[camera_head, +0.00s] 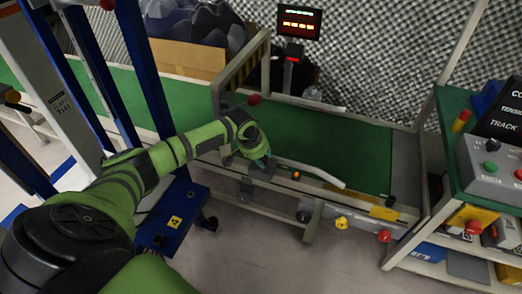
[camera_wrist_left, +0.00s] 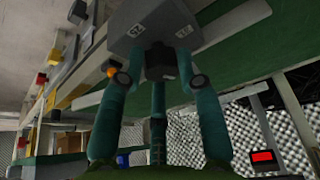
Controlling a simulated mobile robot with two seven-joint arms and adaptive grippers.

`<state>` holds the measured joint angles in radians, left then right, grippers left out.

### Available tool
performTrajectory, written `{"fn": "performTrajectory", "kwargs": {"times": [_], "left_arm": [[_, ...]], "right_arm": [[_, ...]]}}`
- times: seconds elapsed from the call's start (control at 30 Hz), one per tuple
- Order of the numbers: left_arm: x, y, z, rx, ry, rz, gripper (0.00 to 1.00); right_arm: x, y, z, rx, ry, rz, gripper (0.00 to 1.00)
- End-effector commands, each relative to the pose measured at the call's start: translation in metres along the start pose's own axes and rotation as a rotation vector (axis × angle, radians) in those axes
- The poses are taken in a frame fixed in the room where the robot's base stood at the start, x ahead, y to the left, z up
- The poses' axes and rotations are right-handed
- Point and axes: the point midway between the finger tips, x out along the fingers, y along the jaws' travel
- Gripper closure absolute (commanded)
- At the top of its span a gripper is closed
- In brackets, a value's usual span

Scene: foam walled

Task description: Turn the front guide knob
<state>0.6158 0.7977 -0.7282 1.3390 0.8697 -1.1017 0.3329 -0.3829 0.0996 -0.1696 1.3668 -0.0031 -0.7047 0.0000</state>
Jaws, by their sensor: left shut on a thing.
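My left arm reaches to the near edge of the green conveyor belt (camera_head: 335,145). Its gripper (camera_head: 262,162) is down at the grey guide bracket by the pale curved guide rail (camera_head: 315,173). In the left wrist view, the teal fingers of my left gripper (camera_wrist_left: 160,80) close around a dark front guide knob (camera_wrist_left: 160,60) below a grey block (camera_wrist_left: 152,27) with small labels. The fingers cover part of the knob, and its turn angle cannot be told. In the head view the gripper hides the knob. My right gripper is not in view.
A red knob (camera_head: 254,99) is on the far side of the belt. A yellow knob (camera_head: 341,222) and a red knob (camera_head: 384,236) stick out at the front. A control box (camera_head: 492,165) stands at right, a blue cart (camera_head: 175,222) at left.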

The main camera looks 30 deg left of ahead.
Motion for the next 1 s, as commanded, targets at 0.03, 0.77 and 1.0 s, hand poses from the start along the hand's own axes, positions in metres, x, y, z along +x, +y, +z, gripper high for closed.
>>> {"fn": "performTrajectory", "kwargs": {"times": [0.03,0.77,1.0], "left_arm": [[-0.006,-0.002,-0.005,-0.023,0.01,-0.012,0.98],[-0.006,0.003,-0.006,-0.461,0.02,-0.186,0.98],[-0.003,0.004,-0.006,-0.67,0.026,-0.273,0.98]], "right_arm": [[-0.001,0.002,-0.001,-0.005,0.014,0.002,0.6],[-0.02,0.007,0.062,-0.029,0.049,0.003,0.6],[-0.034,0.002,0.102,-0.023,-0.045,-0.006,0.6]]}}
